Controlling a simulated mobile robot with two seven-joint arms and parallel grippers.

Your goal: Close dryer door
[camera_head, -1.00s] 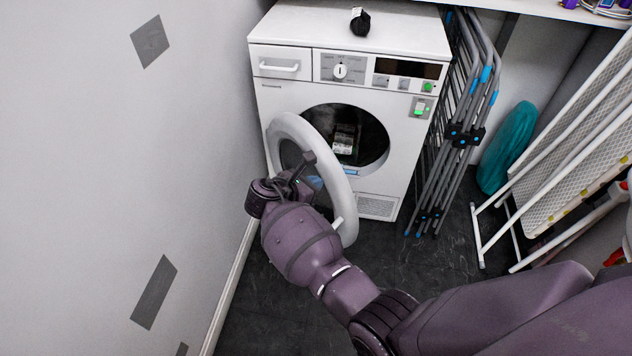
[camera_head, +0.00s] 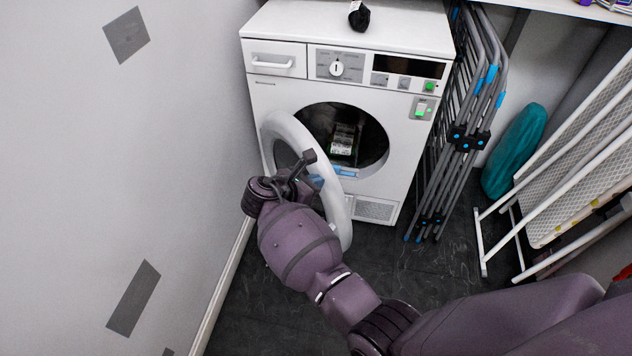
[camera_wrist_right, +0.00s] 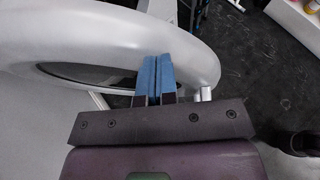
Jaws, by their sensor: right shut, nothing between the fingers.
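The white dryer (camera_head: 300,100) stands against the left wall. Its round door (camera_head: 345,215) is open, swung out on the left side of the drum opening (camera_head: 365,125). A small white stub (camera_wrist_right: 205,93) on the door shows right of the fingers. My left gripper is not in view.
The left wall (camera_head: 130,180) is close beside my right arm. A folded drying rack (camera_head: 465,130) leans right of the dryer. A teal object (camera_head: 515,150) and an ironing board (camera_head: 575,180) stand farther right. Dark floor (camera_head: 430,265) is free in front.

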